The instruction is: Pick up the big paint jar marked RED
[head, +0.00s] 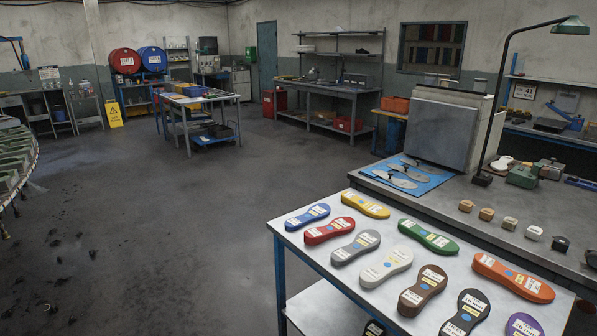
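I can make out no big paint jar marked RED in the head view. A red drum (125,61) with a white label lies beside a blue drum (152,58) on a rack at the far left back; the label is too small to read. Neither of my grippers is in view.
A near table (300,246) holds several coloured, labelled shoe soles, including a red sole (329,230). The bench behind has a lamp (482,179), a blue mat (415,184) and small blocks (510,223). A work table (198,97) stands farther back. The dark floor (150,220) at left is largely open.

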